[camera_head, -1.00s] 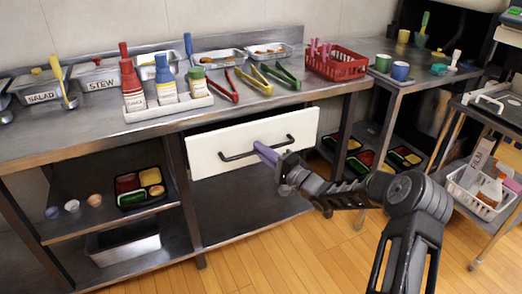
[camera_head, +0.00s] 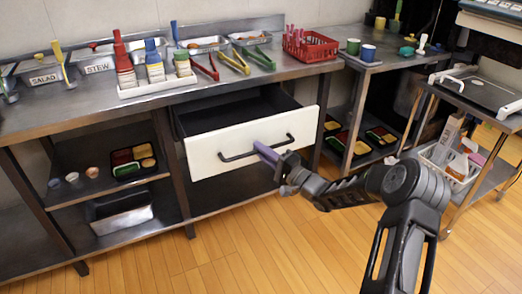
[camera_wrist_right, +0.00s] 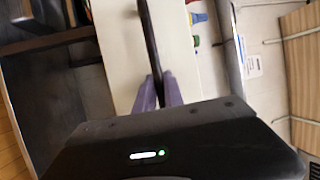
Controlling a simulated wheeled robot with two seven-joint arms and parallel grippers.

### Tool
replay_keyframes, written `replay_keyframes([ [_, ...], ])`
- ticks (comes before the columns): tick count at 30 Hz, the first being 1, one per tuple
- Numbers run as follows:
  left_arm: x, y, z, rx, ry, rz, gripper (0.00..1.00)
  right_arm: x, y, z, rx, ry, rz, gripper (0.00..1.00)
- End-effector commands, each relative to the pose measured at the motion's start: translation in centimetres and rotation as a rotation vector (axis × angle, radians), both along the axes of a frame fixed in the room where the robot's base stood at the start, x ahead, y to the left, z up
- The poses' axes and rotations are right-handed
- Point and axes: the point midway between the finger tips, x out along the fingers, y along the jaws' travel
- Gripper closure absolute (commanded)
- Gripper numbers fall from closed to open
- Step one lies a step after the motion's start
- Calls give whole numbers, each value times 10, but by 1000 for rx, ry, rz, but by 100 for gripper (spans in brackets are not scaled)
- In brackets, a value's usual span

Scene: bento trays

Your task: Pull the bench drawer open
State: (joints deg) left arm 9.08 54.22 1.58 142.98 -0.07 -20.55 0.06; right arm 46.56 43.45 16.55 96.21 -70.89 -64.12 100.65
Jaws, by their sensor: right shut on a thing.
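The bench drawer (camera_head: 215,152) has a white front and a dark handle (camera_head: 238,155). It stands partly open, and its dark, empty-looking inside shows behind the front. My right gripper (camera_head: 266,152) has purple fingers and is shut on the handle near its middle. In the right wrist view the purple fingers (camera_wrist_right: 160,92) close around the dark handle bar (camera_wrist_right: 150,40), with the white drawer front (camera_wrist_right: 118,50) behind. My left gripper is not in view.
The steel bench top (camera_head: 90,108) carries a white bottle tray (camera_head: 160,88), tongs and a red basket (camera_head: 310,46). A shelf below holds a bento tray (camera_head: 133,160). A trolley (camera_head: 478,97) stands at right. The wooden floor (camera_head: 220,250) in front is clear.

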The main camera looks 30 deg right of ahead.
Motion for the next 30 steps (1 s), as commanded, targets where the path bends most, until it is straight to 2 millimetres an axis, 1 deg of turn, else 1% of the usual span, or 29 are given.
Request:
replay_keyframes([
  [7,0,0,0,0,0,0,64,0,0,-1,-1,2,0,100],
  [8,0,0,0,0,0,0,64,0,0,-1,-1,2,0,86],
  [15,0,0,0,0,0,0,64,0,0,0,0,1,0,66],
  [25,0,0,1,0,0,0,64,-3,-1,-1,0,1,-1,66],
  [28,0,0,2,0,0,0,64,-10,-5,-1,-1,0,-1,66],
  [30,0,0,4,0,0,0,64,-18,-8,-3,-1,1,-1,66],
])
